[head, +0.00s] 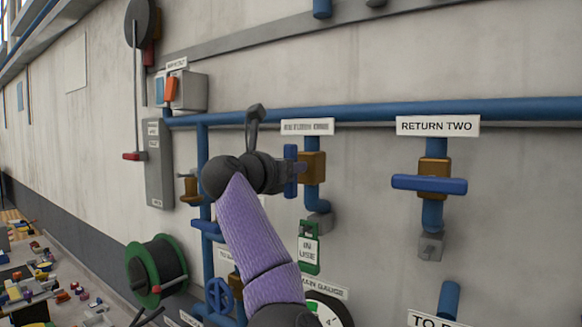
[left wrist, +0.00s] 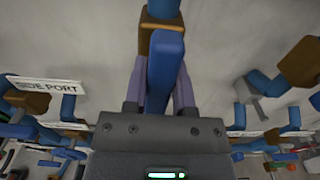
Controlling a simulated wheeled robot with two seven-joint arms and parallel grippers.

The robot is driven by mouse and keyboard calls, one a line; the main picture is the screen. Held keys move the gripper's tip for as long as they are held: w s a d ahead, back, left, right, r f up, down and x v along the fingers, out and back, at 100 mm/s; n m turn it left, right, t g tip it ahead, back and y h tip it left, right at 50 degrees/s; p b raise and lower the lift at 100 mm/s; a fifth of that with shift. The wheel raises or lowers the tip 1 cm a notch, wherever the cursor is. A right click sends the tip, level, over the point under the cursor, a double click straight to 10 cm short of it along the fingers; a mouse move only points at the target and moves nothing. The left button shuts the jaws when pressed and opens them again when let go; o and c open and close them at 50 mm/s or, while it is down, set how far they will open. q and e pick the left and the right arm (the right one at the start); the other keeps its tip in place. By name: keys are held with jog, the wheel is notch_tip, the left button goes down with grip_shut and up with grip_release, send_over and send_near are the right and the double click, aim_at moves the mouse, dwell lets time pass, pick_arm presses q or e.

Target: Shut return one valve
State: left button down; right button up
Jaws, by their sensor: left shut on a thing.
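The valve under a label too blurred to read (head: 307,126) has a brass body (head: 312,166) on a blue vertical pipe. Its blue lever handle (head: 290,165) stands upright, in line with the pipe. My left gripper (head: 292,171) is shut on this handle, partly hiding the valve. In the left wrist view the two fingers (left wrist: 160,88) lie on either side of the blue handle (left wrist: 165,65), with the brass body (left wrist: 160,38) behind it. My right gripper is not in view.
To the right, the RETURN TWO valve has its blue handle (head: 429,184) crosswise. A green IN USE tag (head: 309,248) hangs below the held valve. A green hose reel (head: 157,270) is at lower left. A SIDE PORT label (left wrist: 46,86) shows in the wrist view.

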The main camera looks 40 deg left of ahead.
pick_arm(q)
jog(key=shift+m, duration=0.3)
jog(key=m, duration=0.2)
jog(key=m+b, duration=0.1)
jog(key=m, duration=0.1)
jog(key=shift+d+m, duration=0.2)
jog(key=shift+m, duration=0.1)
jog(key=m+b, duration=0.1)
jog(key=m, duration=0.3)
jog(key=shift+d+f+m+b, duration=0.2)
jog(key=shift+m+b, duration=0.1)
jog(key=shift+b, duration=0.1)
jog(key=m+b, duration=0.1)
jog(key=m, duration=0.3)
jog(key=shift+f, duration=0.15)
jog(key=shift+f+m+b, duration=0.2)
jog(key=shift+m+b, duration=0.2)
jog(key=shift+m, duration=1.6)
jog(key=shift+w, duration=0.1)
jog(key=shift+c, duration=2.2)
grip_release()
jog(key=shift+d, duration=0.15)
